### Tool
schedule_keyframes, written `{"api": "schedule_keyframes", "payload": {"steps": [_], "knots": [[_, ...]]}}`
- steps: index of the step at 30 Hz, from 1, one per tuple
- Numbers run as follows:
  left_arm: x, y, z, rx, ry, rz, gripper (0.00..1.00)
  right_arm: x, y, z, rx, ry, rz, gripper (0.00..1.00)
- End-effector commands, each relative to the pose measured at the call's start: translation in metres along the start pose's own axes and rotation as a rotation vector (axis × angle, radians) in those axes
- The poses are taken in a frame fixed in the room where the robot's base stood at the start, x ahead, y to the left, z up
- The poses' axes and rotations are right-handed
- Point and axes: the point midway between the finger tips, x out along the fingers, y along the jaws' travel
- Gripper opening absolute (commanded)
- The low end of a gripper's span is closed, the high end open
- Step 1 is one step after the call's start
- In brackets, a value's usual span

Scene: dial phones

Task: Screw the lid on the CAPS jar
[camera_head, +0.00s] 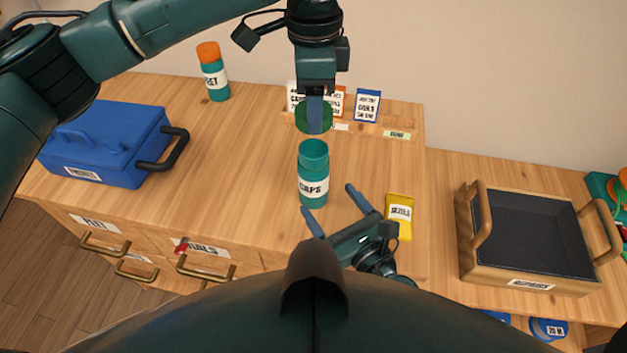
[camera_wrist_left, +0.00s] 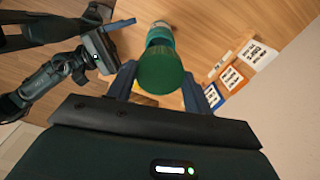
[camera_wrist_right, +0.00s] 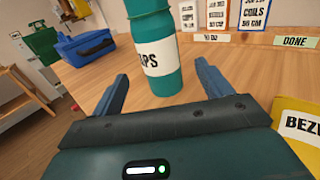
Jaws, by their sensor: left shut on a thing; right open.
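The CAPS jar (camera_head: 313,172) is teal with a white label and stands upright and open-topped on the wooden worktop. My left gripper (camera_head: 315,113) is shut on the green lid (camera_head: 314,118), holding it above the jar and apart from it. In the left wrist view the lid (camera_wrist_left: 161,70) sits between the fingers, with the jar (camera_wrist_left: 160,33) partly hidden behind it. My right gripper (camera_head: 335,211) is open and empty, low in front of the jar. In the right wrist view the jar (camera_wrist_right: 155,55) stands ahead, between the open fingers (camera_wrist_right: 163,85).
A teal bottle with an orange cap (camera_head: 213,72) stands at the back left, near a blue toolbox (camera_head: 105,145). A yellow BEZELS packet (camera_head: 400,215) lies right of my right gripper. Labelled cards (camera_head: 367,105) stand behind the jar. A wooden REPAIRS tray (camera_head: 530,283) is at the right.

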Motion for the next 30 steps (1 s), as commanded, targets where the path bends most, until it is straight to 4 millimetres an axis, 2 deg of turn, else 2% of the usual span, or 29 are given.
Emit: {"api": "schedule_keyframes", "payload": {"steps": [1,6,12,18,27,30], "knots": [[0.000,0.000,0.000,0.000,0.000,0.000,0.30,0.012,0.000,0.001,0.002,-0.003,-0.002,0.78],[0.000,0.000,0.000,0.000,0.000,0.000,0.30,0.045,0.000,0.001,0.001,-0.002,-0.001,0.78],[0.000,0.000,0.000,0.000,0.000,0.000,0.30,0.074,0.000,0.000,0.000,-0.001,0.000,0.78],[0.000,0.000,0.000,0.000,0.000,0.000,0.30,0.087,0.001,0.000,0.001,0.000,0.001,0.78],[0.000,0.000,0.000,0.000,0.000,0.000,0.30,0.088,0.000,0.000,0.001,0.001,0.001,0.78],[0.000,0.000,0.000,0.000,0.000,0.000,0.30,0.088,0.000,0.000,0.001,0.000,0.001,0.71]]}}
